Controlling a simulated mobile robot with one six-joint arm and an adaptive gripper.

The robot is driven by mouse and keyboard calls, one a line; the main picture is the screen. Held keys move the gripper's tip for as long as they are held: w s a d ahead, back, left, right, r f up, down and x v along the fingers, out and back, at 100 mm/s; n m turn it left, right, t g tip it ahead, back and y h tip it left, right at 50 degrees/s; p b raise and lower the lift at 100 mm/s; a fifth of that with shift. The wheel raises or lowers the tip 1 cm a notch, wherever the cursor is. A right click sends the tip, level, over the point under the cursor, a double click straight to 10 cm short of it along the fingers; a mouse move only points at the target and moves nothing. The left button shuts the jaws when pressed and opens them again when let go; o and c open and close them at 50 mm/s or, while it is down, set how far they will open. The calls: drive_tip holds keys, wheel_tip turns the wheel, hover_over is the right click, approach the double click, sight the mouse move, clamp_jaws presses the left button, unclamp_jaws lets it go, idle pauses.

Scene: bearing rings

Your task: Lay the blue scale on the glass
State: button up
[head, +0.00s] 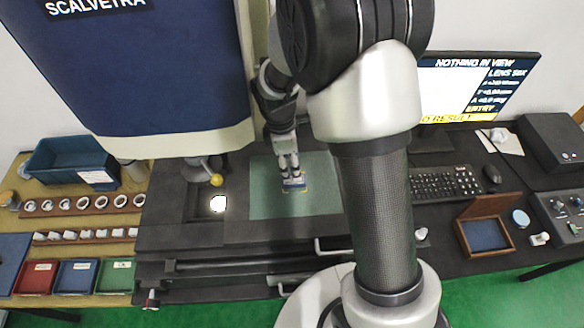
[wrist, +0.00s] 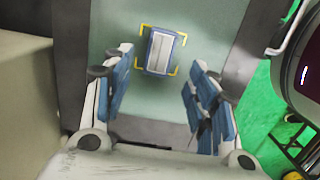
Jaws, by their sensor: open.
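The blue scale (wrist: 162,50) is a small blue block with a pale silver face. It appears to lie flat inside yellow corner marks on the grey-green glass plate (wrist: 215,25). In the head view the scale (head: 293,184) shows just below my fingertips, on the plate (head: 265,205). My gripper (wrist: 162,80) is open and empty, its blue-padded fingers apart on either side. In the wrist view the scale is beyond the fingertips, not between them. My gripper (head: 290,172) points down over the plate in the head view; the exact gap is hard to tell.
The blue machine head (head: 140,70) hangs at the left, above a bright round light spot (head: 218,204). Rings (head: 80,203), colored trays and a blue bin (head: 65,160) stand at far left. A keyboard (head: 445,185), monitor (head: 470,85) and open wooden box (head: 485,235) are right.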

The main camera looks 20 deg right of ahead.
drive_tip(key=shift+a+r, duration=0.1)
drive_tip(key=shift+r, duration=0.4)
drive_tip(key=s+r+m+t, duration=0.1)
drive_tip(key=s+r+m, duration=0.25)
drive_tip(key=r, duration=0.65)
drive_tip(key=s+r+m+t, duration=0.2)
drive_tip(key=s+r+m, duration=0.3)
drive_tip(key=s, duration=0.4)
drive_tip(key=s+d+r+m+t+y, duration=0.1)
drive_tip(key=s+r+m, duration=0.5)
drive_tip(key=s, duration=0.3)
drive_tip(key=shift+s+r+m+t, duration=0.3)
drive_tip(key=shift+s+m+t, duration=0.1)
drive_tip(key=shift+m, duration=0.25)
